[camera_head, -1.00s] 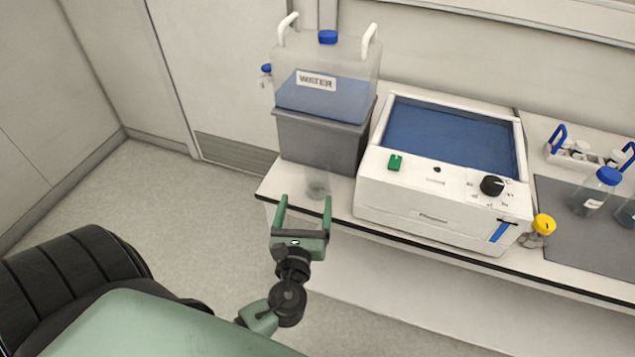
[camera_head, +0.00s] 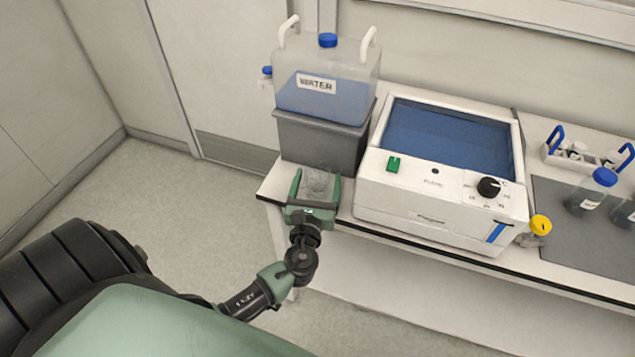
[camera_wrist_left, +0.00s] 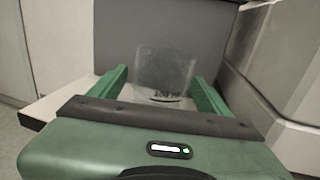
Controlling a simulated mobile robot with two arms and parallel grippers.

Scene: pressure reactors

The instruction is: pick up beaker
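The beaker (camera_head: 318,183) is clear glass and stands upright on the bench, in front of the grey block under the water container. It also shows in the left wrist view (camera_wrist_left: 165,72). My left gripper (camera_head: 316,182) is open, with one green finger on each side of the beaker. In the left wrist view (camera_wrist_left: 160,85) a gap shows between the beaker and each finger. My right gripper is not in view.
A water container (camera_head: 325,95) sits on a grey block (camera_head: 318,140) just behind the beaker. A white device with a blue top (camera_head: 440,195) stands close on the right. The bench's left edge (camera_head: 268,185) is near. Blue-capped bottles (camera_head: 590,195) stand far right.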

